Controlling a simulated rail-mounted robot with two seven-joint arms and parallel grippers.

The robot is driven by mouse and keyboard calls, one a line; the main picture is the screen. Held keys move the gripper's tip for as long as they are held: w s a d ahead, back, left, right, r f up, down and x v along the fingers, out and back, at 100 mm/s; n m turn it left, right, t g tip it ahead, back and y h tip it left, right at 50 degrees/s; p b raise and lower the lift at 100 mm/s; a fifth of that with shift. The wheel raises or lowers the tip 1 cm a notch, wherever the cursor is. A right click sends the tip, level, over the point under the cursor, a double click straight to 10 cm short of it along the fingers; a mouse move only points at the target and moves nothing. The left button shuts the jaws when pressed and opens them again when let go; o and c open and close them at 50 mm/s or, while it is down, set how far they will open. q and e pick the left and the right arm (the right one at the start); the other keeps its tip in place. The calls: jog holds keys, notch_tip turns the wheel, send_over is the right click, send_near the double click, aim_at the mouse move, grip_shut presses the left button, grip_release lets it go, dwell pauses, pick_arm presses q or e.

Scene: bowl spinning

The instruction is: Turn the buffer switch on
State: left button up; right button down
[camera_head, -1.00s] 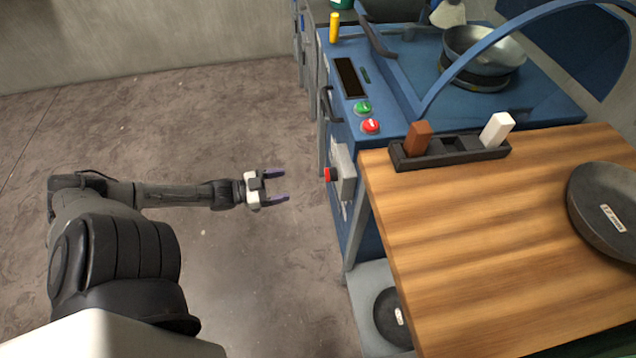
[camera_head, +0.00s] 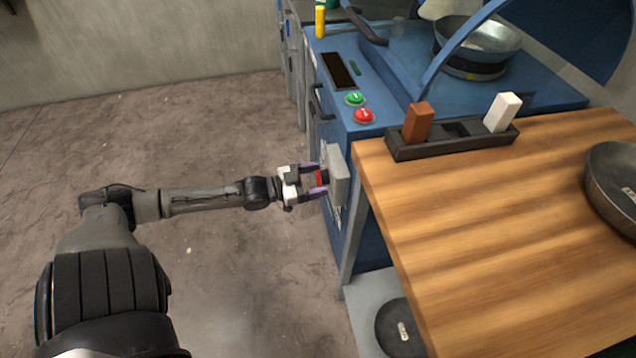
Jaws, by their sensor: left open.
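The buffer switch is a red knob (camera_head: 320,178) on a grey box (camera_head: 338,176) on the side of the blue machine. My left gripper (camera_head: 318,180) is open at the knob, with one finger above it and one below it in the picture. The fingers reach close to the face of the box. I cannot tell whether they touch the knob. The knob is partly hidden by the gripper. My right gripper does not show.
The blue machine (camera_head: 334,110) carries a green button (camera_head: 355,98) and a red button (camera_head: 364,116) on top. A wooden table (camera_head: 480,230) stands to the right, with a black holder (camera_head: 455,140) and a dark pan (camera_head: 612,190). The floor at left is clear.

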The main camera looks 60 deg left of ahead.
pick_arm(q)
jog(key=shift+w+d, duration=0.1)
jog(key=shift+w, duration=0.3)
